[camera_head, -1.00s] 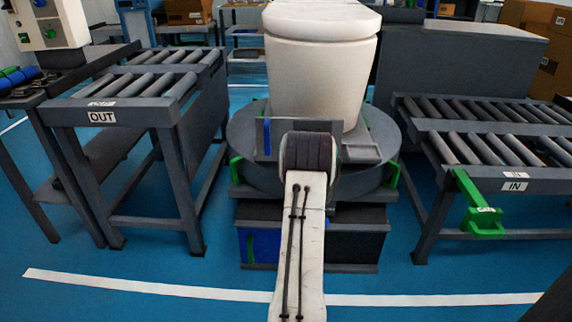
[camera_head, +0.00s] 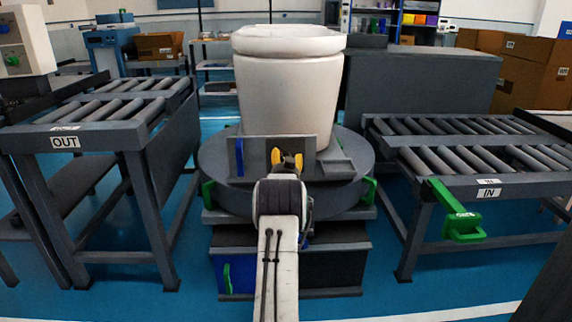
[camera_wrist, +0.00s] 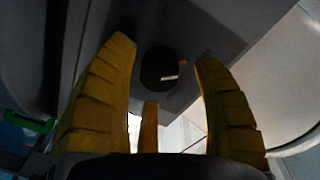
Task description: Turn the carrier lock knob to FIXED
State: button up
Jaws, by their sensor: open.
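The carrier lock knob (camera_wrist: 160,68) is a dark round knob with a pale mark on a grey plate in the wrist view. A small orange-red mark sits beside it; I cannot read any label. My gripper (camera_wrist: 166,58) has its yellow fingers spread, one on each side of the knob in that view, with nothing between them. I cannot tell how far the knob is from the fingertips. In the head view my gripper (camera_head: 287,157) is in front of the grey upright plate (camera_head: 252,158) of the carrier. The knob is hidden there behind my gripper.
A white toilet (camera_head: 290,85) stands on the round grey turntable (camera_head: 215,165). The OUT roller table (camera_head: 75,140) is on the left. The IN roller table (camera_head: 470,185), with a green gate handle (camera_head: 456,215), is on the right. Blue floor lies between them.

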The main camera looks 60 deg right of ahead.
jog(key=shift+w+d, duration=0.25)
jog(key=shift+d, duration=0.2)
jog(key=shift+r, duration=0.1)
jog(key=c, duration=1.2)
jog(key=shift+r+m, duration=0.1)
jog(key=shift+m, duration=1.4)
jog(key=o, duration=1.2)
jog(key=shift+f, duration=0.2)
